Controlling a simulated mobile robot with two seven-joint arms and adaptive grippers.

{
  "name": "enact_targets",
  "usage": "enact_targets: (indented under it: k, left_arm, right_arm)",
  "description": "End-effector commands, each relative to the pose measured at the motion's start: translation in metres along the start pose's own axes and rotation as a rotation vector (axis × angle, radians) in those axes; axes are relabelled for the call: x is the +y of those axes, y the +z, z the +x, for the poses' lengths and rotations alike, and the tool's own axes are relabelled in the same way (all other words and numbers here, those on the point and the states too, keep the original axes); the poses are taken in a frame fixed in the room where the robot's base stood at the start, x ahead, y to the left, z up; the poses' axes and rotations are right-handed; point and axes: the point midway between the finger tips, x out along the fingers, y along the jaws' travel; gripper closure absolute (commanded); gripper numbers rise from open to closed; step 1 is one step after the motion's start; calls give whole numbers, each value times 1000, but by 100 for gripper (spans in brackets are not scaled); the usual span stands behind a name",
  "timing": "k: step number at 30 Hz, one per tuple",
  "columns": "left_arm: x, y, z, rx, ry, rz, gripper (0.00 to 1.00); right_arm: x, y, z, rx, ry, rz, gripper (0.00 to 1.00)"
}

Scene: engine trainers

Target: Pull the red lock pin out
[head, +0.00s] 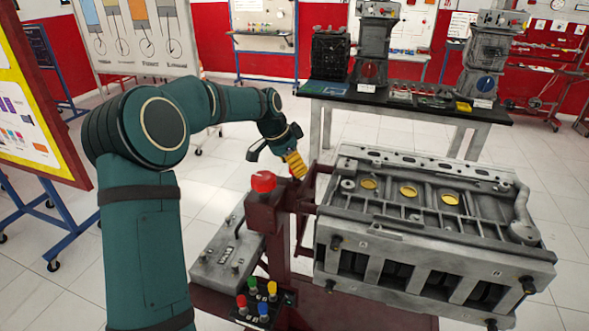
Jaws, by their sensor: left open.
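The red lock pin (263,182) shows as a round red head on top of the dark red post of the engine stand (264,215). It sits upright, and its shaft is hidden in the post. My left gripper (276,158) is just above and behind the red head in the picture. It is open, with a dark finger at left and a yellow ribbed finger pad at right. Nothing shows between the fingers, and I see a small gap to the pin. My right gripper is out of view.
A grey engine block (420,225) is mounted on the stand to the right of the post. A grey box (226,255) and a panel with several coloured knobs (262,300) lie below. A bench (405,107) with engine parts stands behind, with open floor between.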

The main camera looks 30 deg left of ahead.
Motion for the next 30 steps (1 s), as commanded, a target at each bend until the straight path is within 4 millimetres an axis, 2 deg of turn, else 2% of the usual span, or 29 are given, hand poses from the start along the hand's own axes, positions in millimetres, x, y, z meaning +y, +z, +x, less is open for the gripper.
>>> enact_targets:
  k: [5, 14, 18, 19, 20, 30]
  left_arm:
    - [0, 0, 11, 0, -1, 0, 37]
    - [0, 0, 12, 0, -1, 0, 35]
    - [0, 0, 12, 0, -1, 0, 84]
    - [0, 0, 12, 0, -1, 0, 95]
    - [0, 0, 12, 0, -1, 0, 100]
    - [0, -1, 10, 1, 0, 0, 100]
  right_arm:
    - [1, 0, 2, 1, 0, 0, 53]
    - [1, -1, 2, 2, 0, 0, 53]
    - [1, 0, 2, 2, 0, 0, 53]
    - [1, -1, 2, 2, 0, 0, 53]
    - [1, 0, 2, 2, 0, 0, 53]
    - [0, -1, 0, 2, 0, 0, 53]
